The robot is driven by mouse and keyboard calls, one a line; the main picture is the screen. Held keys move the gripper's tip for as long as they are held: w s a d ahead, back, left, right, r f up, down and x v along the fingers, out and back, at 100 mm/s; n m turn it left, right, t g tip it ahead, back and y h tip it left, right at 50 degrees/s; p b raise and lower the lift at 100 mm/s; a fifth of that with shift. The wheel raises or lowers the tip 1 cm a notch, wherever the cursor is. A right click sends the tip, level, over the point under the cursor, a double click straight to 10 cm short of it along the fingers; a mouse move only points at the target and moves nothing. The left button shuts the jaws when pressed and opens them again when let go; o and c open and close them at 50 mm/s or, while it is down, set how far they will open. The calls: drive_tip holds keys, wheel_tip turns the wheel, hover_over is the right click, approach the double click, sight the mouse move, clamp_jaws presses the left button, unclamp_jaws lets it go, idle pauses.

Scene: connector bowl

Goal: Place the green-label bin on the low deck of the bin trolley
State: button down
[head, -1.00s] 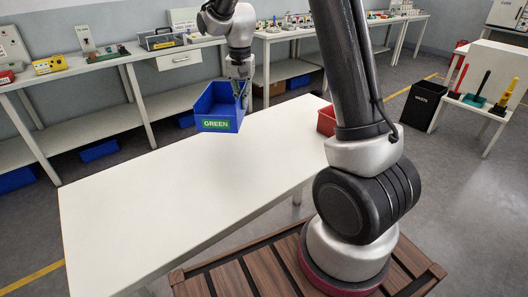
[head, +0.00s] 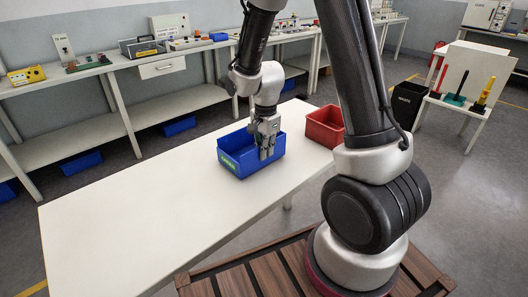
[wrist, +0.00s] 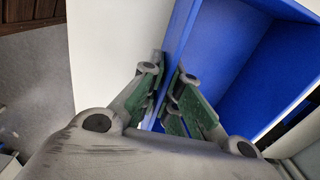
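The green-label bin (head: 232,166) is blue, with its green label on the side facing left and front. It is upright and looks empty in the head view, over the white table; I cannot tell whether it touches the top. My gripper (head: 267,152) points down at the bin's right-hand near wall. In the wrist view my gripper's fingers (wrist: 170,92) sit on either side of the blue bin wall (wrist: 179,35) and are shut on it. The bin's inside (wrist: 240,50) lies to the right of the fingers. I see no bin trolley clearly in these views.
The white table (head: 130,215) is clear to the left of the bin. A red bin (head: 322,128) stands close on the right. A dark waste bin (head: 406,103) and a small stand with tools (head: 462,100) are at the right. Benches (head: 100,68) line the back wall.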

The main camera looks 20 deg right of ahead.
drive_tip(key=shift+f, duration=0.25)
drive_tip(key=shift+f, duration=0.15)
drive_tip(key=c, duration=1.6)
unclamp_jaws()
drive_tip(key=shift+c, duration=0.2)
